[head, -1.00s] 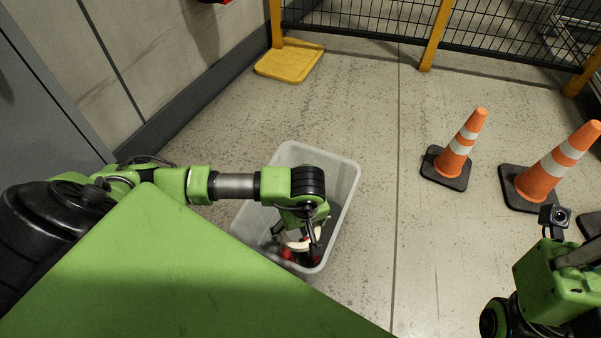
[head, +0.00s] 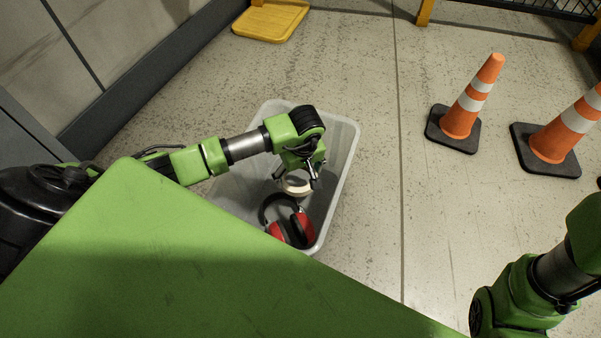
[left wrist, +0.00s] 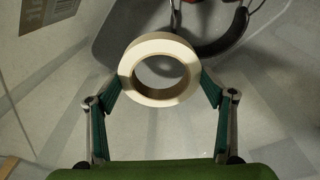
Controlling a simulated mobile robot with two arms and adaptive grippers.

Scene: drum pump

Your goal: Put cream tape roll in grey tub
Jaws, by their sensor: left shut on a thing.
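The cream tape roll (left wrist: 159,88) is between the two fingers of my left gripper (left wrist: 161,92) in the left wrist view. Both finger pads press on its sides, so the gripper is shut on it. In the head view the roll (head: 297,188) shows under my left gripper (head: 298,180), over the inside of the grey tub (head: 343,165). I cannot tell whether the roll touches the tub floor. The tub stands on the floor, partly hidden by my arm and body. My right gripper is outside the views; only part of its arm shows at the lower right.
Red and black ear defenders (head: 290,226) lie in the tub's near part; their band shows in the left wrist view (left wrist: 225,35). Orange cones (head: 470,98) stand to the right. A yellow post base (head: 272,20) is at the back. The floor right of the tub is clear.

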